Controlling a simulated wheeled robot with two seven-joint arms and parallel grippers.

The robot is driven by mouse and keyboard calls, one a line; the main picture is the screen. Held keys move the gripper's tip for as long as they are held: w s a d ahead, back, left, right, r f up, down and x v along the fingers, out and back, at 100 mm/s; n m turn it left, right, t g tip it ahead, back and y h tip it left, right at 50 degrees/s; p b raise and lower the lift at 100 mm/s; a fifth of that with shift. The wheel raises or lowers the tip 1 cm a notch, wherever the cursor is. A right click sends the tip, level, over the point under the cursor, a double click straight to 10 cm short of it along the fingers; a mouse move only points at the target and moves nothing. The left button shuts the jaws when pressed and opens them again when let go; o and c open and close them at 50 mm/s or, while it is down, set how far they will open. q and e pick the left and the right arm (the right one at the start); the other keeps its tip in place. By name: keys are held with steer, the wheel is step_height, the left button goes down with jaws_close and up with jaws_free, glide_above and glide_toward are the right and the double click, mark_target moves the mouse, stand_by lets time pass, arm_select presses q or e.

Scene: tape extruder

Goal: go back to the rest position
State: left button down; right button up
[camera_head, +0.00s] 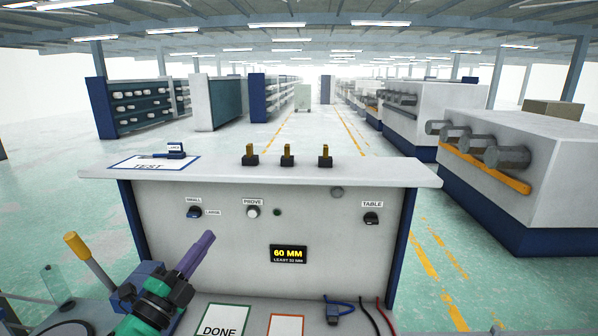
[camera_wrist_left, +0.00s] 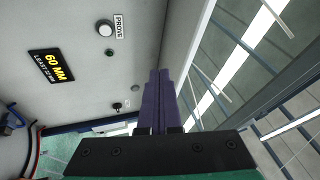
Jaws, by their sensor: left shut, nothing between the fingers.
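My left gripper (camera_head: 204,243) comes in from the lower left, its purple fingers pressed together with nothing between them. It is in front of the white console panel (camera_head: 230,250), below the SMALL/LARGE switch (camera_head: 194,212) and apart from it as far as I can tell. In the left wrist view the shut purple fingers (camera_wrist_left: 158,85) point along the panel, with the PROVE button (camera_wrist_left: 104,28) to their left. My right gripper is in neither view.
The console has a 60 MM display (camera_head: 288,254) and a TABLE switch (camera_head: 371,218). Three brass-topped posts (camera_head: 287,155) and a TEST card (camera_head: 150,163) are on its top. A yellow-handled lever (camera_head: 88,258) stands left of my left gripper. A DONE card (camera_head: 222,322) lies below.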

arm_select(q)
steer(key=s+a+f+n+g+y, duration=0.3)
steer(key=f+n+y, duration=0.2)
steer(key=f+n, duration=0.25)
steer(key=s+a+f+n+g+y, duration=0.35)
steer(key=f+n, duration=0.25)
steer(key=f, duration=0.3)
steer(key=s+d+f+n+g, duration=0.25)
steer(key=s+f+g, duration=0.25)
steer(key=s+f, duration=0.3)
steer(key=s+d+f+n+g, duration=0.1)
steer(key=s+f+n+g, duration=0.3)
steer(key=s, duration=0.7)
step_height(320, 180, down, 28)
steer(key=m+g+b, duration=0.1)
steer(key=g+b, duration=0.1)
steer(key=b, duration=0.3)
steer(key=s+a+f+g+b, duration=0.1)
steer(key=s+a+f+b, duration=0.1)
steer(key=s+f, duration=0.7)
steer(key=s+a+f+b, duration=0.1)
steer(key=s+f+b, duration=0.2)
steer(key=s+f, duration=0.6)
step_height(320, 180, down, 3)
steer(key=shift+a+r+g, duration=0.1)
steer(key=shift+a+g, duration=0.25)
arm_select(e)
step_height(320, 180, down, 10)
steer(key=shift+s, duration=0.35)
